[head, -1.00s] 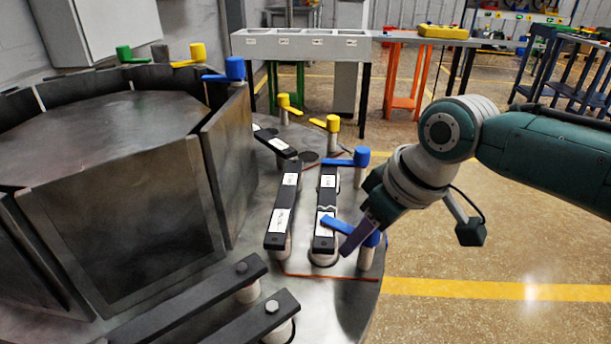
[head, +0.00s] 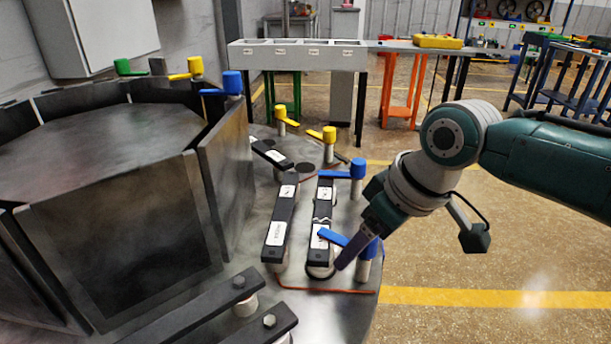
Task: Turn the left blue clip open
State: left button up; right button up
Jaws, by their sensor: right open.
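Three blue clips show in the head view. One blue clip (head: 233,84) sits on the furnace wall's top at upper left, its lever pointing left. A second blue clip (head: 357,169) stands on a post on the round metal plate, its lever also pointing left. A third, nearer blue clip (head: 330,237) has its lever lying over the end of a black bar, pointing up-left. My right gripper (head: 343,262) is at this nearest clip, its fingers crossing in front of the lever and hiding part of it. I cannot tell whether they touch. My left gripper is not in view.
Black labelled bars (head: 281,222) lie on the round metal plate (head: 355,312), with yellow clips (head: 328,134) farther back. The dark hexagonal furnace body (head: 120,245) fills the left. A grey table (head: 300,50) stands behind. The floor to the right is open.

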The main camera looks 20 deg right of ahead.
jog(key=p+v, duration=0.2)
jog(key=v, duration=0.6)
jog(key=shift+r, duration=0.35)
jog(key=shift+c, duration=0.3)
